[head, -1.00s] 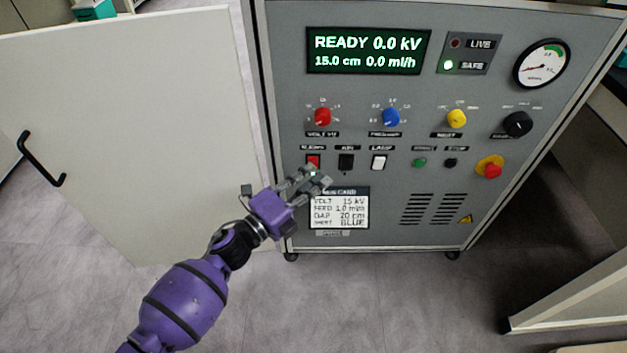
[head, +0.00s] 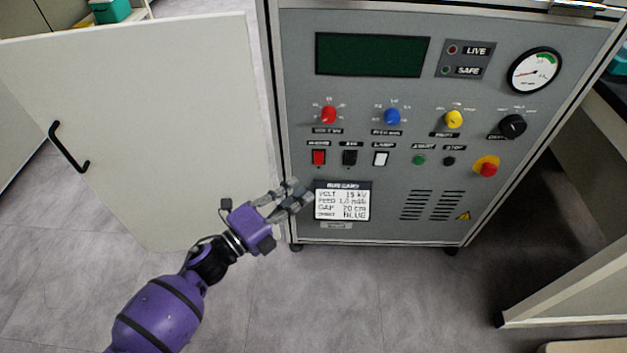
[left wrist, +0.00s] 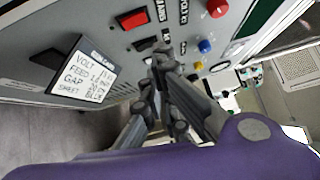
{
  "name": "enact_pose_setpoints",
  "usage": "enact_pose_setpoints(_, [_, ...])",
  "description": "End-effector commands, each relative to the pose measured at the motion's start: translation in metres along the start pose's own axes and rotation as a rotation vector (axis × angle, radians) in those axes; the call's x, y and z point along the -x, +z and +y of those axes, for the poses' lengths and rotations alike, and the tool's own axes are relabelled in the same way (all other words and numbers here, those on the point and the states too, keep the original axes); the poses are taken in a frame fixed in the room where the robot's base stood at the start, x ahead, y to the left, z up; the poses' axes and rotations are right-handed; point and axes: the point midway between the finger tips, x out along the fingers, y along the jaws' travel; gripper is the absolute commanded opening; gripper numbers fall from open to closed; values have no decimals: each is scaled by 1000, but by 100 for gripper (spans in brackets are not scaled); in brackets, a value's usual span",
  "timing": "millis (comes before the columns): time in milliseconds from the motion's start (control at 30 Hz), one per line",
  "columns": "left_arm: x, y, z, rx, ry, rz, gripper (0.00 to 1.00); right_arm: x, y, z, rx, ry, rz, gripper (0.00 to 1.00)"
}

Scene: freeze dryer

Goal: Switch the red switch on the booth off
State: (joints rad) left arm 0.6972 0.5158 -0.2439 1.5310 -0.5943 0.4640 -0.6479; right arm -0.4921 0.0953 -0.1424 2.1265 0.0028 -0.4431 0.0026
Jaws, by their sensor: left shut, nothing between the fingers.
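The red switch (head: 319,157) is a rocker at the left of the lower row on the grey booth panel. It also shows in the left wrist view (left wrist: 133,19). The panel display (head: 372,55) is dark, and the LIVE and SAFE lamps look unlit. My left gripper (head: 302,193) is shut and empty, below and left of the red switch, apart from it, near the run card's left edge. In the left wrist view its fingertips (left wrist: 162,52) are together. My right gripper is not in view.
A black switch (head: 350,158) and a white lamp switch (head: 381,159) sit right of the red one. Red, blue and yellow knobs are above. The white run card (head: 342,203) is below. An open pale door (head: 140,130) with a black handle stands at left.

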Motion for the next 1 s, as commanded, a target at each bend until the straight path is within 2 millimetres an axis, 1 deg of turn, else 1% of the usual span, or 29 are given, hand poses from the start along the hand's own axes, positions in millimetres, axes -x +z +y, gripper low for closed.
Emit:
enact_pose_setpoints(33, [9,-1,-3,0,1,0,0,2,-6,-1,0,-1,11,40])
enact_pose_setpoints(100, [18,0,-4,1,0,1,0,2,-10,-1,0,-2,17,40])
enact_pose_setpoints(200, [26,0,-5,0,-1,1,0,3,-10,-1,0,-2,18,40])
enact_pose_setpoints(300, [30,0,-6,0,-1,1,0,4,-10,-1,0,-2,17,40])
enact_pose_setpoints(867, [30,0,-5,6,-1,1,0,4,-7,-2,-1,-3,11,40])
enact_pose_setpoints(933, [30,3,-3,32,8,-13,0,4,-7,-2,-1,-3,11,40])
enact_pose_setpoints(1000, [30,12,0,91,24,-54,0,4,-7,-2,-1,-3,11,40])
